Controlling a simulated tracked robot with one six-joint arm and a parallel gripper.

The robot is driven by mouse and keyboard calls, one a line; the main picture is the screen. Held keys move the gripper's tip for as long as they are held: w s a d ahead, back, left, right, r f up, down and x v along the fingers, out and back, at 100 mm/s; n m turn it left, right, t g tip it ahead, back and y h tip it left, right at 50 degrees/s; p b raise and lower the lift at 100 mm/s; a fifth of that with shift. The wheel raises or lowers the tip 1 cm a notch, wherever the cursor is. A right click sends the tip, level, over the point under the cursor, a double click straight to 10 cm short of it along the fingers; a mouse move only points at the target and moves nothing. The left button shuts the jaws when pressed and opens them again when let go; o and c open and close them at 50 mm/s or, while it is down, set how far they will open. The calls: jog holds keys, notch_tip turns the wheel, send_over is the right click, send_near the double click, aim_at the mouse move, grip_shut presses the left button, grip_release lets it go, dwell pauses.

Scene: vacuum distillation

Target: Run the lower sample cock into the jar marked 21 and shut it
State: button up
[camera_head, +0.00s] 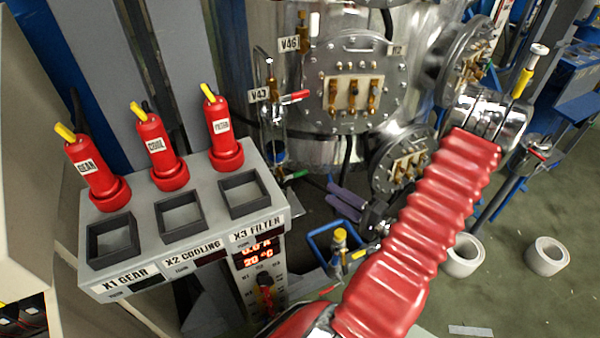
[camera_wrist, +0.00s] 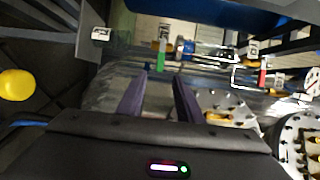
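In the wrist view a green-handled cock (camera_wrist: 160,60) lies just beyond the gap between my fingertips, with a white tag above it. It also shows in the head view (camera_head: 296,175), low on a pipe beside the steel vessel. A red-handled cock (camera_head: 295,97) sits higher on the same line and also shows in the wrist view (camera_wrist: 262,77). My gripper (camera_wrist: 162,77) has two purple fingers, apart and with nothing between them. It shows in the head view (camera_head: 330,194), right of the green handle. I cannot read the number 21 on any jar.
A yellow-topped item (camera_head: 340,236) stands at a blue frame (camera_head: 317,246) below my fingers. The steel vessel (camera_head: 300,150) with flanged plates stands close behind. A grey control panel (camera_head: 180,240) with red plugs is at left. White rolls (camera_head: 546,256) lie on the floor at right.

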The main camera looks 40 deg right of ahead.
aim_at(302, 174)
jog(key=shift+w+a, duration=0.25)
jog(key=shift+w, duration=2)
jog(key=shift+w+a, duration=0.25)
jog(key=shift+w, duration=2.05)
jog(key=shift+w+a, duration=0.25)
jog(key=shift+w, duration=2)
jog(key=shift+c, duration=0.5)
grip_shut()
